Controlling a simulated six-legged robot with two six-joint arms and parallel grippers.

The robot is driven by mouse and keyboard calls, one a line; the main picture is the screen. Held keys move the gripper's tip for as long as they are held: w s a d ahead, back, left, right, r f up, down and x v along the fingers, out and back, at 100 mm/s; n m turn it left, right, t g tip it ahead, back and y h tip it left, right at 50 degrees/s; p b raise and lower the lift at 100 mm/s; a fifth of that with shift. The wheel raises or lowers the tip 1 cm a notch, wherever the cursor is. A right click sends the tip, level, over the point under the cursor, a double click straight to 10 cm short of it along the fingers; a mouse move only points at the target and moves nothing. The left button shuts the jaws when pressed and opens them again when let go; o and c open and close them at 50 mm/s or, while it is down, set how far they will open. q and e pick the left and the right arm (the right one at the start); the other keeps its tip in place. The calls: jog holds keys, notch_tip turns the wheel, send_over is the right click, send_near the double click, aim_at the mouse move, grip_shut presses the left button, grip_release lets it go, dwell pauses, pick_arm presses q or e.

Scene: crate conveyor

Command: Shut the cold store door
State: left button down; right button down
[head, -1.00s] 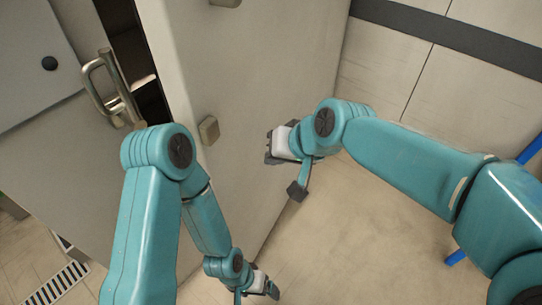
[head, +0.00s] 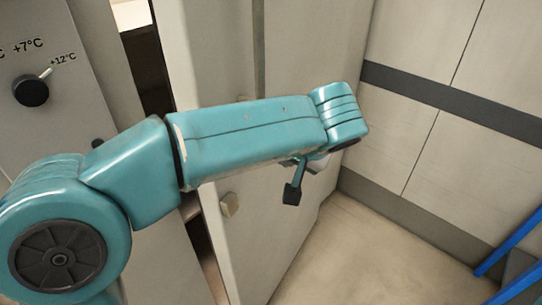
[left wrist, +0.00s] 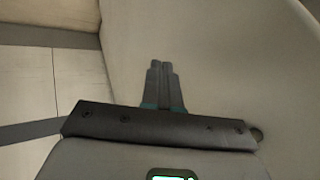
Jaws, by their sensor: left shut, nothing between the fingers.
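The cold store door (head: 270,235) is a large pale panel standing open, with a dark gap (head: 150,70) between it and the cold store front (head: 50,120). My left arm reaches across the door from the left. My left gripper (left wrist: 161,82) shows in the left wrist view with its fingers together and nothing between them. The door's pale surface (left wrist: 240,60) fills the right of that view. In the head view the wrist hides most of the gripper, and I cannot tell whether it touches the door. My right gripper is out of view.
A black knob (head: 31,91) with temperature marks sits at the left. A panelled wall (head: 420,140) with a dark band stands behind the door. Blue bars (head: 510,240) are at the right edge. The floor (head: 370,260) between door and wall looks clear.

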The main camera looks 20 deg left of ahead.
pick_arm(q)
jog(key=w+a+f+p, duration=0.2)
jog(key=w+a+f, duration=0.2)
jog(key=a+f, duration=0.3)
jog(key=shift+w+a+f, duration=0.3)
jog(key=shift+a+f, duration=0.1)
jog(key=shift+a, duration=0.1)
